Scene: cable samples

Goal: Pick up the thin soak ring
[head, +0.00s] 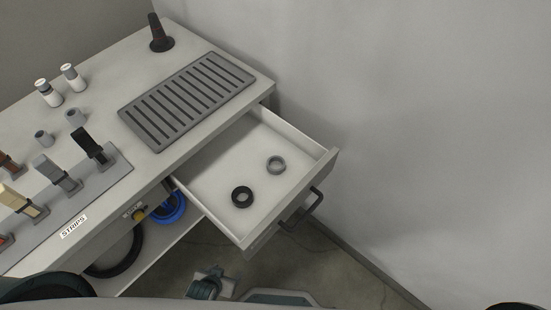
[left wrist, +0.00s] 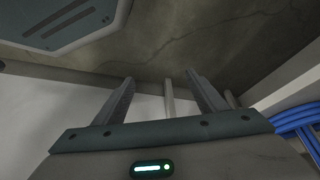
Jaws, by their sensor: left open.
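One is black (head: 243,204), nearer the front left; the other is grey (head: 276,172), farther back. The grey one looks a little slimmer, but I cannot be sure which is the thin soak ring. My left gripper (head: 207,284) is low at the bottom of the head view, below and outside the drawer, away from both rings. In the left wrist view its two fingers (left wrist: 161,86) stand apart with nothing between them. My right gripper is not in view.
The drawer (head: 331,157) has a dark handle (head: 301,208) and sticks out from the bench. A slotted grey mat (head: 160,143), strip holders, bottles and a black stand (head: 160,36) are on top. A blue coil (head: 170,210) sits on the shelf below. A wall bounds the right.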

